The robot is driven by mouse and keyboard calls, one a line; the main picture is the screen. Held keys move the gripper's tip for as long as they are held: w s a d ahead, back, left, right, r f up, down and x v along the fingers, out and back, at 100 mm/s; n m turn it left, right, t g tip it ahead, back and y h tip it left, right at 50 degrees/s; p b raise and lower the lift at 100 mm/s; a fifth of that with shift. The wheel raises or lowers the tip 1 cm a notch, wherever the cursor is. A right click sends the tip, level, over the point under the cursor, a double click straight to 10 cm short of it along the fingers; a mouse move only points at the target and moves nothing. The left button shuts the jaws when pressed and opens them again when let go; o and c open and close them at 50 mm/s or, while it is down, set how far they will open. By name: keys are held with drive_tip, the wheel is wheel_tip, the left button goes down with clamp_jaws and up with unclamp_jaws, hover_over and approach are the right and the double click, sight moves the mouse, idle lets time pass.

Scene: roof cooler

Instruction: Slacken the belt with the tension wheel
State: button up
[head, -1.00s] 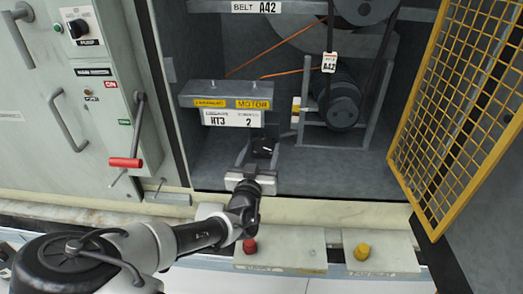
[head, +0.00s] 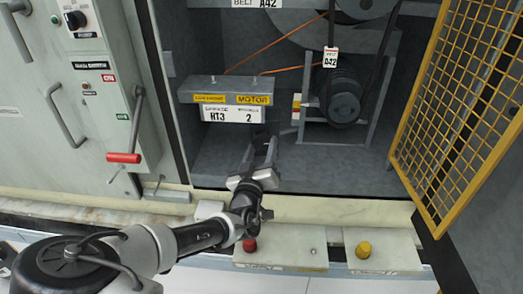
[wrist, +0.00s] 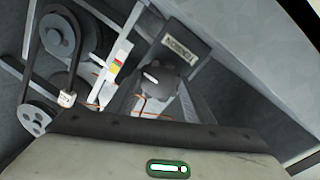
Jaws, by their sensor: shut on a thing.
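The tension wheel, a dark round knob with a white mark, shows in the wrist view (wrist: 158,84). My gripper (wrist: 160,98) is shut on it, with a grey finger on each side. In the head view my gripper (head: 259,152) reaches low into the open cabinet, its palm tilted, and I cannot make out the wheel there. The black belt (wrist: 33,68) runs around a pulley at the left of the wrist view. In the head view the belt (head: 384,62) runs beside the dark ribbed motor pulley (head: 343,97); I cannot tell its tension.
A yellow mesh door (head: 460,110) stands open at the right. A grey box labelled MOTOR (head: 225,90) overhangs my gripper. A red-handled lever (head: 124,157) is on the left panel. Red (head: 249,246) and yellow (head: 363,250) buttons sit in front. A coloured scale (wrist: 118,58) is beside the wheel.

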drive_tip(key=n+b, duration=0.1)
drive_tip(key=n, duration=0.4)
drive_tip(key=shift+d, duration=0.1)
drive_tip(key=n+t+y, duration=0.1)
drive_tip(key=n, duration=0.3)
drive_tip(key=shift+d, duration=0.1)
drive_tip(key=n+y+b, duration=0.1)
drive_tip(key=n, duration=0.4)
drive_tip(key=shift+r, duration=0.1)
drive_tip(key=shift+d+r+n, duration=0.1)
drive_tip(key=shift+n, duration=1.7)
drive_tip(key=shift+y, duration=0.3)
drive_tip(key=o, duration=1)
drive_tip(key=shift+o, duration=0.2)
